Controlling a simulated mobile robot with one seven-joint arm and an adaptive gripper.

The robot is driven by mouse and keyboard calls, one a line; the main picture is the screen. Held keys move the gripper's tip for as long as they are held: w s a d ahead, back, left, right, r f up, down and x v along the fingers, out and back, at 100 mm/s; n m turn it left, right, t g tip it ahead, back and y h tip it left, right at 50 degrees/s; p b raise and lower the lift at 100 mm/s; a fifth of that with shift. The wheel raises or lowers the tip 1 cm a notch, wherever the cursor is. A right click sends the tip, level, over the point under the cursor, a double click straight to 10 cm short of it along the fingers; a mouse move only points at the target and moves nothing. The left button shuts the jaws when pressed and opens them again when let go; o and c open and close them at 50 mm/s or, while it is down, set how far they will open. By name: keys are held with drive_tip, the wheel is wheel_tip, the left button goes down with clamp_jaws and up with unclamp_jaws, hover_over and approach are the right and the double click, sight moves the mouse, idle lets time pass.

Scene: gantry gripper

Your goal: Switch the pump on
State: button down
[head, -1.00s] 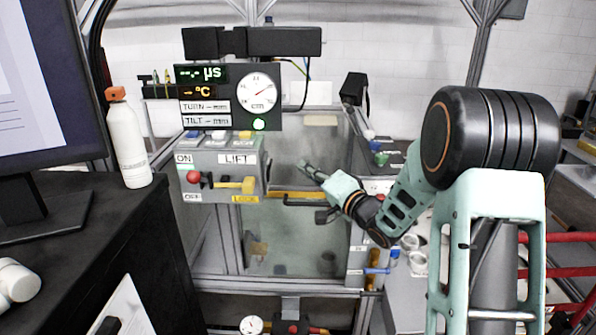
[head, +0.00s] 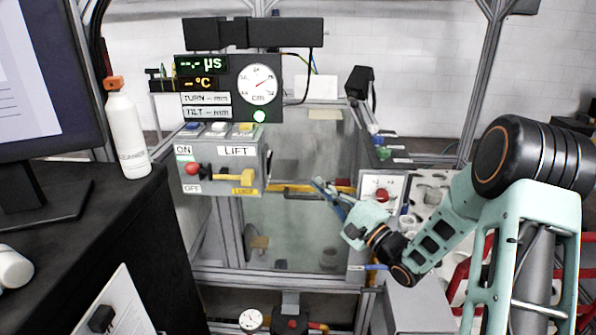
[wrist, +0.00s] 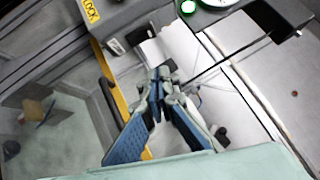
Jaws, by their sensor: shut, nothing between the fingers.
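A grey control box (head: 222,165) stands on the tank's frame, left of centre in the head view. It bears a red ball knob (head: 193,169) between ON and OFF labels, a LIFT label and a yellow handle (head: 234,178) by the LOCK label. A white panel with a red knob (head: 382,195) stands to the right of my gripper. No label reading "pump" can be made out. My gripper (head: 318,184) is shut and empty in front of the glass tank, right of the box and apart from it. Its blue-padded fingers (wrist: 159,78) show in the wrist view.
A yellow bar (head: 295,187) crosses the tank front near my gripper. A dial gauge (head: 259,84) and a lit green lamp (head: 259,116) sit above the box. A white bottle (head: 125,132) stands on the black desk at left. A tray with round holes (head: 432,190) lies right.

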sight(272, 153)
drive_tip(key=s+a+p+x, duration=0.1)
drive_tip(key=s+a+x, duration=0.1)
drive_tip(key=x, duration=1)
drive_tip(key=shift+w+r, duration=0.15)
drive_tip(key=shift+r, duration=0.1)
drive_tip(key=shift+a+r+p, duration=0.1)
drive_tip(key=shift+a+p, duration=0.05)
drive_tip(key=shift+p, duration=0.2)
drive_tip(key=shift+a+r+n+g+h+p, duration=0.1)
drive_tip(key=shift+a+n+g+h+p, duration=0.25)
drive_tip(key=shift+n+p, duration=0.1)
drive_tip(key=shift+d, duration=0.1)
